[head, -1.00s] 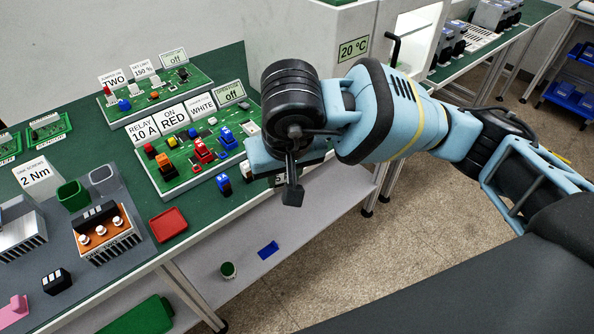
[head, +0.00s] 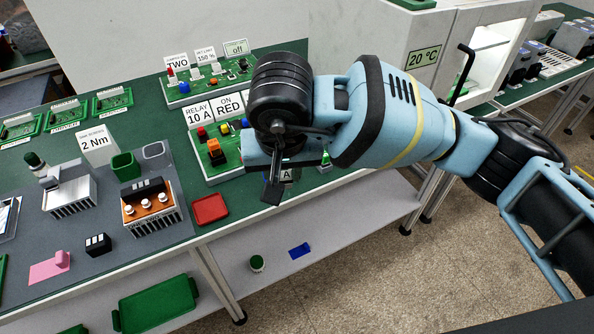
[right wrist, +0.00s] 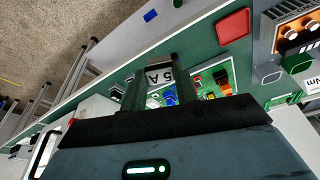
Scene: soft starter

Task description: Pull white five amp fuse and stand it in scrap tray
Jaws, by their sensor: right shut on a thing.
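My right gripper (head: 274,185) is shut on the white fuse marked 5 A (right wrist: 160,74), which sits between its two fingers in the right wrist view. In the head view the finger and wrist hide most of the fuse; only its label (head: 287,175) shows. The gripper hangs over the near right part of the relay board (head: 215,172). A small red tray (head: 210,209) lies on the green table to the left of the gripper; it also shows in the right wrist view (right wrist: 233,27) and looks empty. My left gripper is not in view.
A grey mat (head: 120,241) to the left holds a heatsink block (head: 155,222), a green cup (head: 125,165) and a grey cup (head: 156,151). Another board with cards (head: 208,90) stands behind. A lower shelf (head: 222,272) runs beneath the table's front edge.

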